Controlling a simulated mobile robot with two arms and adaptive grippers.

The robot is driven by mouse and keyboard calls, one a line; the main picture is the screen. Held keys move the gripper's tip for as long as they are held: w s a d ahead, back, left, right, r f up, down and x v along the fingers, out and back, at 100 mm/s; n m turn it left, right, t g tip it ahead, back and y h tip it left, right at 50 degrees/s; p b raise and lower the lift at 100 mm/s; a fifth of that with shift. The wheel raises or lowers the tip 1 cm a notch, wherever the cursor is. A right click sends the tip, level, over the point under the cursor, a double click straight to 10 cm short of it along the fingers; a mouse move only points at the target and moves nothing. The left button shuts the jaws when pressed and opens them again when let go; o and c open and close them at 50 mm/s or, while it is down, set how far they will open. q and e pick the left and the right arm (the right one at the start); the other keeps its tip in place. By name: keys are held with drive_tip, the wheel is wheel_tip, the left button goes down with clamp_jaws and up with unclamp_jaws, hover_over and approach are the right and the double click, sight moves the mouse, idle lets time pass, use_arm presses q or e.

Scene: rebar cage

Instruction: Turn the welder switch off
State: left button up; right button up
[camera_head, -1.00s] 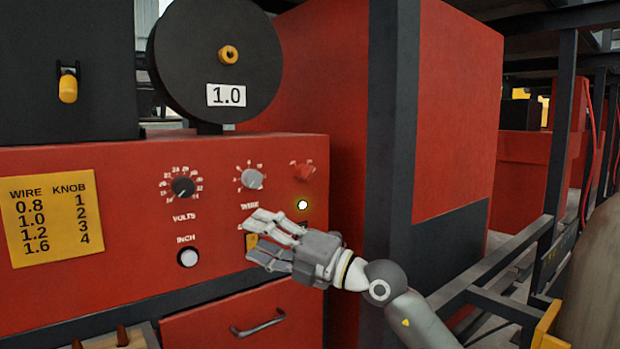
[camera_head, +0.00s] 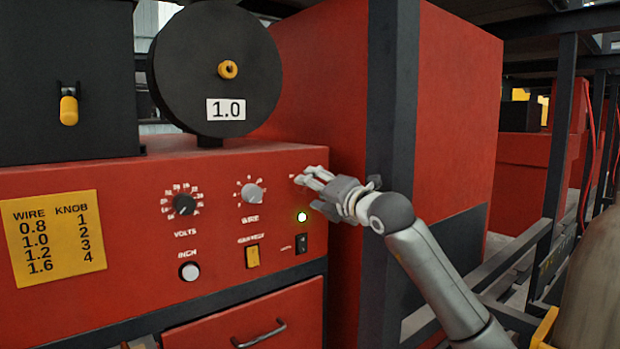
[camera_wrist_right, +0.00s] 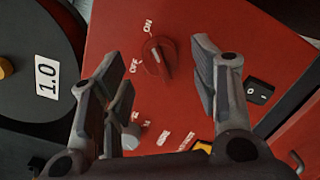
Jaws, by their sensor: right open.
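The red rotary switch (camera_wrist_right: 157,62) sits on the red panel between ON and OFF labels in the right wrist view. Its pale mark appears turned toward ON. My right gripper (camera_head: 307,178) is open in front of the panel's upper right corner and hides the switch in the head view. In the right wrist view the fingers of my right gripper (camera_wrist_right: 157,70) stand apart on either side of the switch, with nothing between them held. My left gripper is not in view.
The panel (camera_head: 120,240) also has a volts knob (camera_head: 183,204), a wire knob (camera_head: 252,194), an inch button (camera_head: 189,271), a yellow switch (camera_head: 252,256) and a black rocker switch (camera_head: 301,244). A dark post (camera_head: 390,120) stands right of the panel.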

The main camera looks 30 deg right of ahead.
drive_tip(key=shift+w+p, duration=0.35)
drive_tip(key=shift+w, duration=0.95)
drive_tip(key=shift+c, duration=0.2)
drive_tip(key=c, duration=1)
